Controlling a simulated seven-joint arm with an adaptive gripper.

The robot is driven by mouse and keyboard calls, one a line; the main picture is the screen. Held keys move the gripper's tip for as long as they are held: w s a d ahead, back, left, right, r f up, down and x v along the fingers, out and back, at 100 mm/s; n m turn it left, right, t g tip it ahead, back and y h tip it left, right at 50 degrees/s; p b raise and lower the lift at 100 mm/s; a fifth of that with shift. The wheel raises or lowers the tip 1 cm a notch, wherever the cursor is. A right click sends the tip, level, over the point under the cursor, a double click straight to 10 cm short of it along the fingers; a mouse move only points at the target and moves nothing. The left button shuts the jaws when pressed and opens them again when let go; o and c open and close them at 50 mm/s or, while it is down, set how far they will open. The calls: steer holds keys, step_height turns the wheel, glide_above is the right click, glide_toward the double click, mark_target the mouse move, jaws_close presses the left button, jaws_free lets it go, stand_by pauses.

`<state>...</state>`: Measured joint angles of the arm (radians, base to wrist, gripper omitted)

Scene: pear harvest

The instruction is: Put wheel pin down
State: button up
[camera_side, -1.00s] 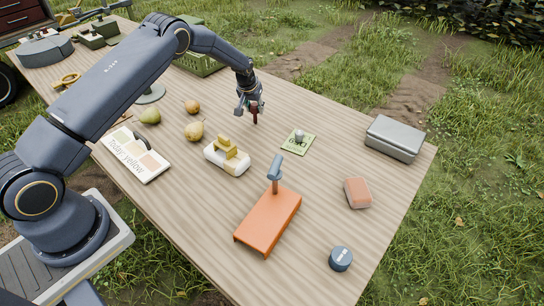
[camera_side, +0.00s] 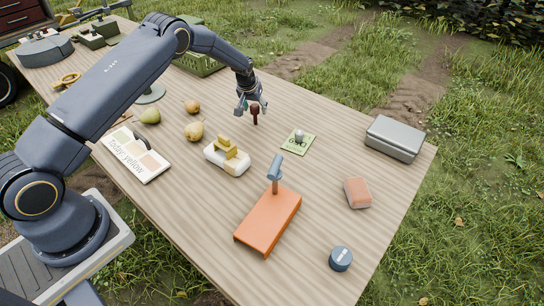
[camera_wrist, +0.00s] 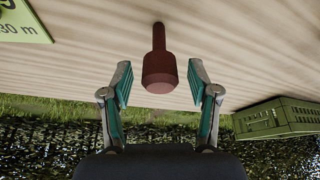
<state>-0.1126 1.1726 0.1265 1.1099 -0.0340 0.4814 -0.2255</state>
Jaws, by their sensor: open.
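The wheel pin, a dark red-brown pin with a thick head and a thinner shank (camera_side: 255,112), stands on the wooden table below my gripper. In the wrist view the pin (camera_wrist: 160,72) is between and just beyond the fingertips, its head toward me. My gripper (camera_side: 251,108) is open. In the wrist view its teal-padded fingers (camera_wrist: 160,84) stand apart, with a gap on each side of the pin's head.
A green card (camera_side: 303,148) with a small grey object lies to the right. A yellow-and-white block (camera_side: 222,160), pears (camera_side: 195,131), an orange stand (camera_side: 262,228), a grey case (camera_side: 395,138) and a green crate (camera_side: 205,66) surround the spot. Table (camera_side: 330,200) between them is bare.

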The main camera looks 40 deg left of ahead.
steer(key=s+d+r, duration=0.3)
steer(key=s+r, duration=0.3)
steer(key=r, duration=0.4)
steer(key=s+d+r+m+h, duration=0.1)
steer(key=s+d+r, duration=0.1)
steer(key=s+r, duration=0.55)
steer(key=s+d+r, duration=0.3)
steer(key=s+r, duration=0.2)
steer(key=r, duration=0.6)
steer(key=s+d+r+m, duration=0.1)
steer(key=s+d, duration=0.1)
steer(key=s, duration=0.9)
steer(key=s+d+r+m+t, duration=0.1)
steer(key=s+d+m, duration=0.1)
steer(key=s, duration=1)
steer(key=shift+s+d+r+h, duration=0.25)
steer(key=shift+d+h, duration=0.15)
steer(key=shift+d, duration=0.1)
